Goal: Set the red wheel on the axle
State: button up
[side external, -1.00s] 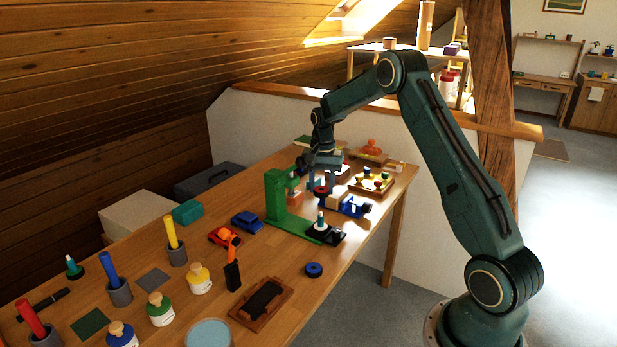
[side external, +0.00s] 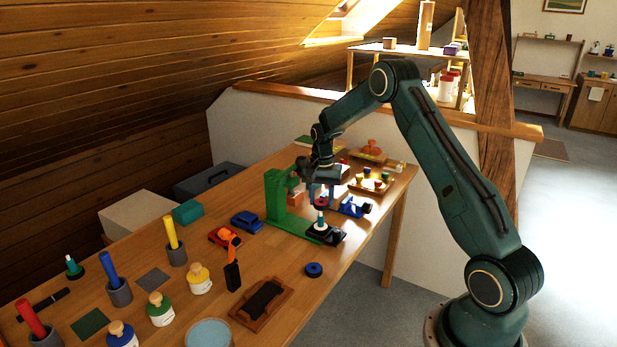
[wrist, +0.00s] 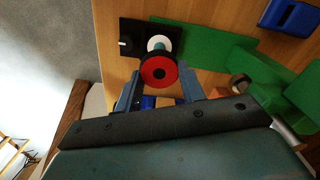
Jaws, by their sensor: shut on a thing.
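In the side view the wheel (side external: 320,204) is below my gripper (side external: 321,190), at the upper part of the axle. The axle (side external: 320,218) is an upright teal post with a white collar on a black base (side external: 335,238). In the wrist view the axle (wrist: 159,45) shows just past the wheel's edge, partly hidden by it. I cannot tell whether the wheel is around the axle tip or just above it.
A green stand (side external: 276,200) rises close to the left of my gripper. A blue toy part (side external: 352,208) lies to the right.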

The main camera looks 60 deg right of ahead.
jog(key=shift+f, duration=1.4)
jog(key=o, duration=1)
jog(key=shift+o, duration=0.2)
jog(key=shift+r, duration=0.15)
notch_tip(320, 180, up, 7)
jog(key=shift+r, duration=0.2)
